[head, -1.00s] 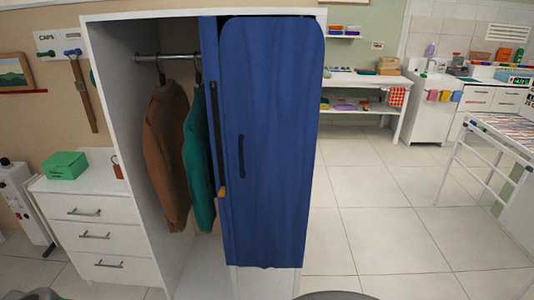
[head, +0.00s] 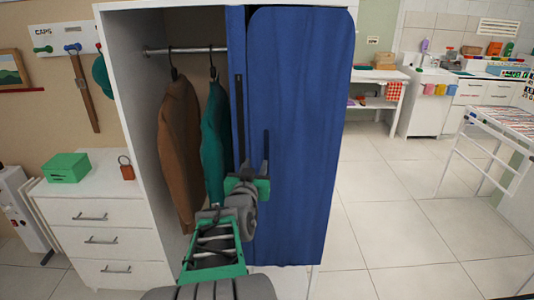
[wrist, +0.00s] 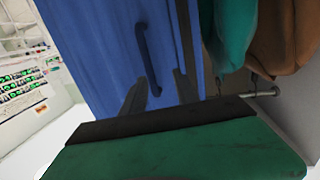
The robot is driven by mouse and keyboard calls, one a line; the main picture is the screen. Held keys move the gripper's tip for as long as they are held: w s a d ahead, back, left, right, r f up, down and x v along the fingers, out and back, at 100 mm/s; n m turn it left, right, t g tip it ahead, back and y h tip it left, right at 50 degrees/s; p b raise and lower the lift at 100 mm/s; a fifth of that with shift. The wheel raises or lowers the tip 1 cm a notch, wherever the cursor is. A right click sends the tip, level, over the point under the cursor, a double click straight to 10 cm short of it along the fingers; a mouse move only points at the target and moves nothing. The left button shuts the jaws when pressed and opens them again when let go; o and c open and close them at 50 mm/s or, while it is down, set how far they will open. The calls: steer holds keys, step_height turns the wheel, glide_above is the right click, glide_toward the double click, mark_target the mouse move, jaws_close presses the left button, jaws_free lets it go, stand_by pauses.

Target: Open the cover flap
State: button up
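The blue cover flap (head: 300,130) hangs closed over the right part of the wardrobe front, with its left part bare. A dark vertical handle (head: 266,145) is on the flap, and a long dark strip (head: 239,110) runs along its left edge. My gripper (head: 251,168) is in front of the flap near the lower handle. In the wrist view my gripper (wrist: 161,78) is open, with its two dark fingers apart and nothing visibly held. There the handle (wrist: 147,50) lies just beyond the left finger's tip. I cannot tell whether they touch.
A brown coat (head: 180,150) and a teal coat (head: 215,140) hang from the rod (head: 190,49) left of the flap. A white drawer unit (head: 105,215) with a green box (head: 67,168) stands left. Open floor (head: 395,230) lies right.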

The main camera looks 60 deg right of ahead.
mark_target(266, 151)
steer(key=shift+s+d+r+h, duration=0.2)
steer(key=shift+s+d+r, duration=0.15)
steer(key=shift+d, duration=0.2)
steer(key=shift+s+d+r+h, duration=0.2)
steer(key=shift+s+d, duration=0.25)
steer(key=shift+d, duration=0.1)
steer(key=p+x, duration=0.1)
steer(key=x, duration=0.5)
steer(key=shift+w+d+f+p, duration=0.15)
steer(key=shift+w+d+p, duration=0.05)
steer(key=shift+d+p, duration=0.1)
steer(key=shift+a, duration=0.1)
steer(key=shift+c, duration=0.2)
jaws_close()
